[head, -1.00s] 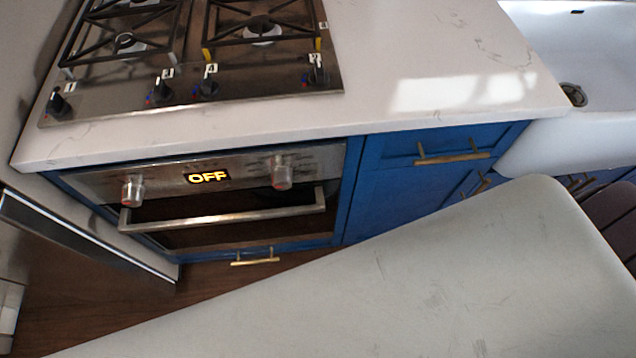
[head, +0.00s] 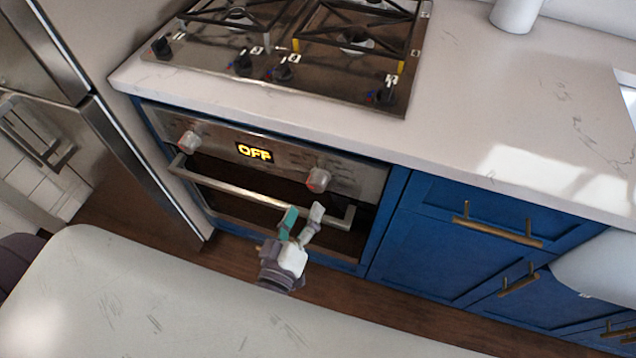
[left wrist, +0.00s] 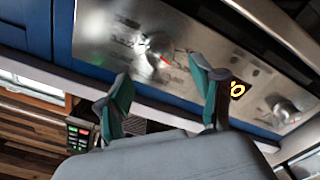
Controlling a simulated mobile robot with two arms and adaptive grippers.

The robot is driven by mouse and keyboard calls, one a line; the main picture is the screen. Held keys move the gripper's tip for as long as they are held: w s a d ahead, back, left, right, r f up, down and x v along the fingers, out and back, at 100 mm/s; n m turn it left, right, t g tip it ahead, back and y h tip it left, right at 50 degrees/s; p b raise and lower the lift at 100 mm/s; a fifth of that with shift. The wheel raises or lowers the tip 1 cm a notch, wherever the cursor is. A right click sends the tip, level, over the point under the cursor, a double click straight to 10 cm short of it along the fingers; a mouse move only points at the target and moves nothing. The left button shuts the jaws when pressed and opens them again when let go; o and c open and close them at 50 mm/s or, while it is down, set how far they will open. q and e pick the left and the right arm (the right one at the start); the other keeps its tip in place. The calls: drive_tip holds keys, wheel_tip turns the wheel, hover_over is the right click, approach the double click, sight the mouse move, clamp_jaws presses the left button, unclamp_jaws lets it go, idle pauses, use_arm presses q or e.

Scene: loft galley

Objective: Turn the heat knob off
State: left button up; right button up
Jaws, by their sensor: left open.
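The oven's control panel has two silver knobs with red marks, one at left (head: 188,141) and one at right (head: 318,180); I cannot read which is the heat knob. The lit display (head: 254,152) between them reads OFF. My left gripper (head: 303,214) is open and empty, in front of the oven handle and below the right knob, apart from it. In the left wrist view, two knobs (left wrist: 160,50) (left wrist: 282,109) show beyond the open fingers (left wrist: 165,95), and a finger partly hides the display. My right gripper is not in view.
The oven handle (head: 250,193) crosses the oven front below the knobs. A cooktop (head: 270,62) with several black knobs is set in the counter above. A pale worktop (head: 180,300) fills the foreground. Blue drawers (head: 470,235) stand at right, a steel fridge (head: 110,130) at left.

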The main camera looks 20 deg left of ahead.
sight(314, 188)
use_arm(q)
drive_tip(key=w, duration=0.7)
drive_tip(key=shift+w+d, duration=0.15)
drive_tip(key=shift+w, duration=0.15)
drive_tip(key=c, duration=1.1)
